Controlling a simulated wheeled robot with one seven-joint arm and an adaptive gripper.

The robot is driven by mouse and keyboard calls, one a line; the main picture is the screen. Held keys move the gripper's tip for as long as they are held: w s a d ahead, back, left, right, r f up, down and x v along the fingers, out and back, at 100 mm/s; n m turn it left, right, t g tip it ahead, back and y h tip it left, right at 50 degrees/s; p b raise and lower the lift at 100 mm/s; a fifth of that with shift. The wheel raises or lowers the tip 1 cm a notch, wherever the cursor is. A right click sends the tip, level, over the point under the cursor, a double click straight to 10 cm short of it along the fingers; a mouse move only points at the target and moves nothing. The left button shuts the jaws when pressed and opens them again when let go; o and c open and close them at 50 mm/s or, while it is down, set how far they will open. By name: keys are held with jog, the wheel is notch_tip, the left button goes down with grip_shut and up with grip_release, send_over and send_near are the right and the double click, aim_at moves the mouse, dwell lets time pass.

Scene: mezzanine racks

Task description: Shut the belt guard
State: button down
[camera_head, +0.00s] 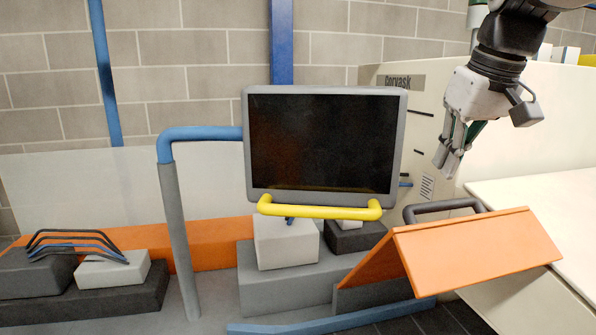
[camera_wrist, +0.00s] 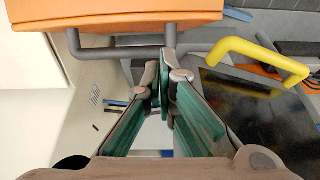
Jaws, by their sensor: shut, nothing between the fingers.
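The belt guard appears to be the orange panel (camera_head: 480,252), tilted and standing out from the pale machine body at the right. It has a dark grey bar handle (camera_head: 445,206) along its upper back edge. In the wrist view the orange panel (camera_wrist: 120,12) fills the top, with the grey handle (camera_wrist: 122,53) below it. My gripper (camera_head: 447,168) is above the handle, apart from it in the head view. In the wrist view my gripper (camera_wrist: 165,72) has its fingers together with nothing held, their tips near the handle in the picture. The guard's hinge is not clear.
A dark screen (camera_head: 322,140) with a yellow handle (camera_head: 320,211) hangs left of my gripper on a blue and grey post (camera_head: 178,230). Grey and white blocks (camera_head: 285,242) stand below it. A cream surface (camera_head: 545,205) lies right of the guard.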

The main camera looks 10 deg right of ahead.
jog(key=w+d+r+p, duration=0.1)
jog(key=w+d+r, duration=0.1)
jog(key=d+r, duration=0.25)
jog(key=f, duration=0.4)
jog(key=w+f+p, duration=0.1)
jog(key=f, duration=0.2)
jog(key=f+p, duration=0.1)
jog(key=f, duration=0.3)
jog(key=shift+w+d+f, duration=0.15)
jog(key=shift+w+f, duration=0.05)
jog(key=shift+f, duration=0.1)
jog(key=shift+s+f, duration=0.25)
jog(key=shift+f, duration=0.1)
